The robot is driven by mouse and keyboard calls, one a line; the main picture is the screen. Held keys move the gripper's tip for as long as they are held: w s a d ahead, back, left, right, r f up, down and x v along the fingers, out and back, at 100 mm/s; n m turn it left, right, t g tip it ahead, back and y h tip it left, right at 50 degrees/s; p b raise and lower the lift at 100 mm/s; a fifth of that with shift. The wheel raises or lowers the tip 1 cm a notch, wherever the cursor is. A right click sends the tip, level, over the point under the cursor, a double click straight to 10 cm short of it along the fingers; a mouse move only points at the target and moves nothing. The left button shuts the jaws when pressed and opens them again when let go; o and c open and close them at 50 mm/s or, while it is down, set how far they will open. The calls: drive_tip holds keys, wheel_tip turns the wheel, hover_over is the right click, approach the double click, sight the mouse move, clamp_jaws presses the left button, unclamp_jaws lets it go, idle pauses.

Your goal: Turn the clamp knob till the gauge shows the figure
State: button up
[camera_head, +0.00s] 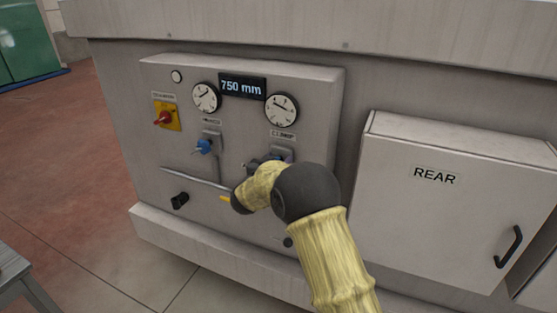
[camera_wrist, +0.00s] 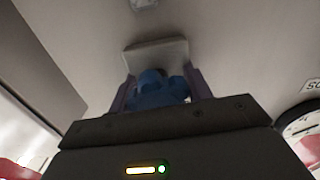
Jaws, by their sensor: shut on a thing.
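The grey control panel (camera_head: 240,75) carries a lit display (camera_head: 242,87) reading "750 mm". A round white gauge (camera_head: 281,109) with a dark needle sits on the right, above a small label (camera_head: 283,135) that seems to read CLAMP; its figures are too small to read. Below that label is the blue clamp knob (camera_wrist: 158,92), mostly hidden by my arm in the head view. My gripper (camera_wrist: 162,88) is shut on this knob, one finger on each side. In the head view my gripper (camera_head: 262,163) reaches the panel just below the label.
A second gauge (camera_head: 205,97) and another blue knob (camera_head: 204,147) sit to the left. A red switch on a yellow plate (camera_head: 166,117) is farther left. A REAR cabinet (camera_head: 440,210) stands at right.

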drive_tip(key=shift+a+f+m+b, duration=0.1)
drive_tip(key=shift+f+m+b, duration=0.1)
drive_tip(key=shift+m+b, duration=0.45)
drive_tip(key=shift+f+m+b, duration=0.15)
drive_tip(key=shift+m+b, duration=0.2)
drive_tip(key=shift+b, duration=0.7)
drive_tip(key=m+b, duration=0.5)
drive_tip(key=b, duration=0.2)
drive_tip(key=shift+s+f, duration=0.1)
drive_tip(key=shift+f, duration=0.05)
drive_tip(key=m+b, duration=0.4)
drive_tip(key=b, duration=0.1)
drive_tip(key=shift+f+m, duration=0.1)
drive_tip(key=shift+m, duration=0.2)
drive_tip(key=m+b, duration=0.3)
drive_tip(key=b, duration=0.1)
drive_tip(key=shift+m, duration=0.4)
drive_tip(key=shift+d, duration=0.2)
drive_tip(key=o, duration=0.7)
drive_tip(key=shift+o, duration=1.4)
drive_tip(key=shift+s+r, duration=0.1)
drive_tip(key=shift+r, duration=0.25)
